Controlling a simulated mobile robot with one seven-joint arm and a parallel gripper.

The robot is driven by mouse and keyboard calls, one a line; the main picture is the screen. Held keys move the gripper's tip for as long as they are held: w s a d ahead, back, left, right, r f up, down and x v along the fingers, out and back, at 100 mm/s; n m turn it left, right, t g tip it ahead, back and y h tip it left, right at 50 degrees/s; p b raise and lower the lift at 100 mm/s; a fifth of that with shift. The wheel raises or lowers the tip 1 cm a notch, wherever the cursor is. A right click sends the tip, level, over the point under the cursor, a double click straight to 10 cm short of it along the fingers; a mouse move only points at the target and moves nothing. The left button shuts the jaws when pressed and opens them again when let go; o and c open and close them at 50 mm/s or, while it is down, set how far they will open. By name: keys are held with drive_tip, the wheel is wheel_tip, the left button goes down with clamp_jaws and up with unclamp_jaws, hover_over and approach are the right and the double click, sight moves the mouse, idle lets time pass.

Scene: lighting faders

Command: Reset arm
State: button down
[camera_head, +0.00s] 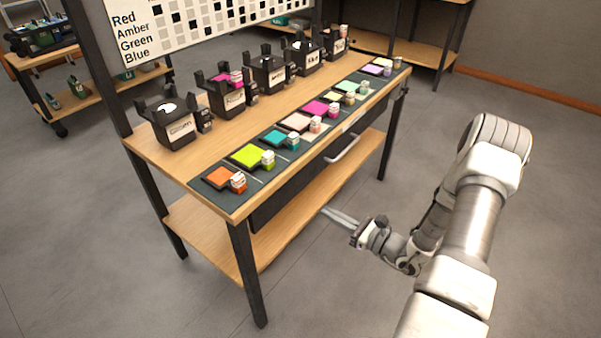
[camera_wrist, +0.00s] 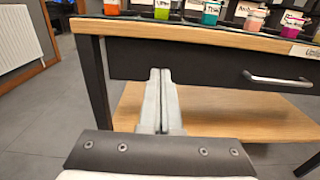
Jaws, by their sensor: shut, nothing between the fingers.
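My gripper (camera_head: 341,217) is in front of the workbench (camera_head: 225,199), below the level of its top and apart from it. Its two long grey fingers are together with nothing between them. In the wrist view my gripper (camera_wrist: 158,78) points at the bench's dark drawer front and lower shelf (camera_wrist: 215,112). My arm reaches in from the lower right of the head view and is bent.
On the bench top, a dark mat holds coloured squares (camera_head: 249,156) and small labelled jars (camera_head: 238,182). Black lamp units (camera_head: 172,122) stand behind. The drawer handle (camera_head: 342,149) sticks out. Open grey floor (camera_head: 520,250) lies to the right.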

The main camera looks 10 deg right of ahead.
drive_tip(key=shift+r, duration=0.1)
drive_tip(key=s+a+r+n+g, duration=0.5)
drive_tip(key=a+r+n+g, duration=0.2)
drive_tip(key=r+n, duration=0.1)
drive_tip(key=s+a+r+n+g, duration=0.5)
drive_tip(key=a+r+n+g, duration=0.1)
drive_tip(key=r+n, duration=0.25)
drive_tip(key=s+d+r+n+t+h, duration=0.4)
drive_tip(key=s+d+r+n+h, duration=0.1)
drive_tip(key=s+r+n+h, duration=0.6)
drive_tip(key=shift+s+r+n, duration=0.4)
drive_tip(key=shift+r+n, duration=0.05)
drive_tip(key=shift+r, duration=0.35)
